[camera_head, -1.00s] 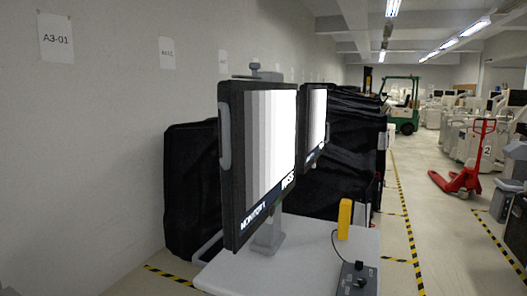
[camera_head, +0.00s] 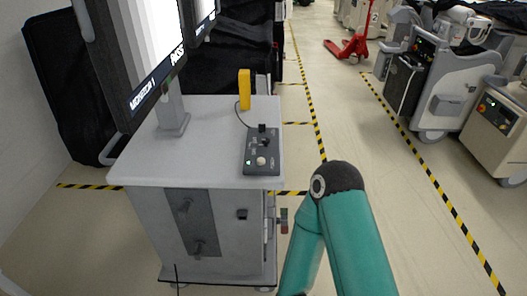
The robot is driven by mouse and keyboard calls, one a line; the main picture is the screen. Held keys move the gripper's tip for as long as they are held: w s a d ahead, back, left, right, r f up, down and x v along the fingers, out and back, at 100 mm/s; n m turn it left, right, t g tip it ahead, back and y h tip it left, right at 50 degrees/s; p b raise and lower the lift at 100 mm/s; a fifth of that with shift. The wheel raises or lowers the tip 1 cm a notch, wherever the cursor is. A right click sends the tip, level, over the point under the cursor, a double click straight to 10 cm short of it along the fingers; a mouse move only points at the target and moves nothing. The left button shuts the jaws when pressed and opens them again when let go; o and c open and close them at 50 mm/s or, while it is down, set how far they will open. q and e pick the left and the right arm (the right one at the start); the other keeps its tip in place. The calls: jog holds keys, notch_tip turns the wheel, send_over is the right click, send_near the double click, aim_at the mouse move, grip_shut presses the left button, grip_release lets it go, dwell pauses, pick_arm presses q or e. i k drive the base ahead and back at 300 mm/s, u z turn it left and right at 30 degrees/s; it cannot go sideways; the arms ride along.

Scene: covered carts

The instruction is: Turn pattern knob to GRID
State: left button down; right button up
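A dark control box (camera_head: 262,150) lies on the right part of the grey cart's top (camera_head: 205,165). It carries a black knob (camera_head: 265,142) in the middle, a pale round knob (camera_head: 261,161) near its front and a small lit green lamp (camera_head: 249,162). The lettering and the knob's pointer are too small to read. The monitor (camera_head: 140,60) stands on the cart at the left, showing grey vertical bars. Two links of my teal arm (camera_head: 350,240) rise at the lower right, in front of the cart's right side. No gripper is in view.
A yellow upright block (camera_head: 244,90) stands at the cart's back edge. A second monitor (camera_head: 201,12) and dark covered equipment (camera_head: 230,55) are behind. Other carts (camera_head: 440,85) stand at the right, beyond a striped-tape aisle (camera_head: 325,120) of clear floor.

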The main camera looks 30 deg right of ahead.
aim_at(265, 141)
jog(key=z, duration=0.1)
jog(key=i, duration=0.4)
jog(key=z, duration=0.9)
